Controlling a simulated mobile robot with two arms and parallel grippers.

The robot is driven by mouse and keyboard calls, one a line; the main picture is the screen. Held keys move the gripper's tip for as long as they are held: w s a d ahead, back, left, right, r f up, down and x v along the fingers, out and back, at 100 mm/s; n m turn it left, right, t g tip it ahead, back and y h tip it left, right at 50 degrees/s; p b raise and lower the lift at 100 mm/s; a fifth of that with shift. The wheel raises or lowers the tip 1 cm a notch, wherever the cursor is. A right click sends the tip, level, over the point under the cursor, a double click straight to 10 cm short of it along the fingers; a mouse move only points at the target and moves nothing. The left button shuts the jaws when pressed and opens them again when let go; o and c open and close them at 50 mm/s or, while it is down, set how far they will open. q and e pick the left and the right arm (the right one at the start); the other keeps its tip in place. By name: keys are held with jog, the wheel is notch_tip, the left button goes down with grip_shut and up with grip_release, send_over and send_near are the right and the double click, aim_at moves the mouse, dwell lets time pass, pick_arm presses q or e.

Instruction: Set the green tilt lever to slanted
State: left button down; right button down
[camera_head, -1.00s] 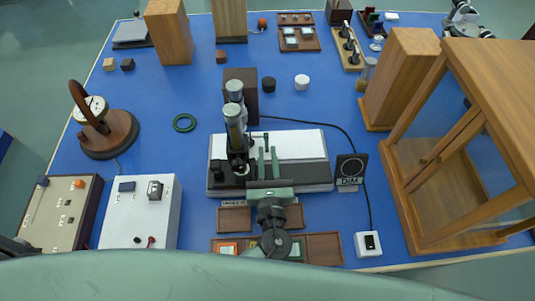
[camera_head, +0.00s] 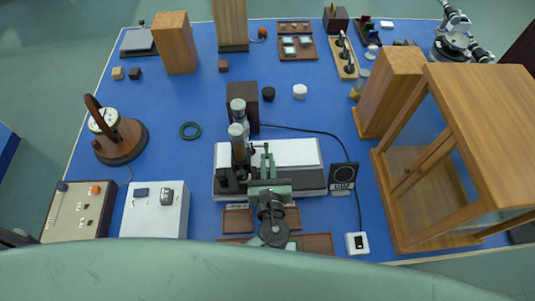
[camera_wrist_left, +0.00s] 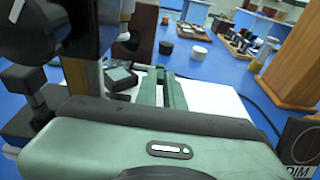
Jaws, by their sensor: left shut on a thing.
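A microscope-like instrument with a brass tube (camera_head: 238,150) stands on a dark base with a white top (camera_head: 300,152), mid-table. It shows at the left of the left wrist view (camera_wrist_left: 80,76). My left gripper (camera_head: 262,152) reaches over the white top, just right of the tube, its green fingers pointing away from me. In the left wrist view the fingers (camera_wrist_left: 160,76) are close together. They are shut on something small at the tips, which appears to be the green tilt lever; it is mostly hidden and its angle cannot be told. My right gripper is not in view.
A round black dial sign (camera_head: 343,178) stands close right of the instrument. A wooden glass-fronted case (camera_head: 395,235) fills the right. Two control boxes (camera_head: 153,222) sit front left.

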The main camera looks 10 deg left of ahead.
pick_arm(q)
jog(key=shift+r, duration=0.15)
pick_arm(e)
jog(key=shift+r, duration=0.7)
pick_arm(q)
jog(key=c, duration=1.8)
grip_release()
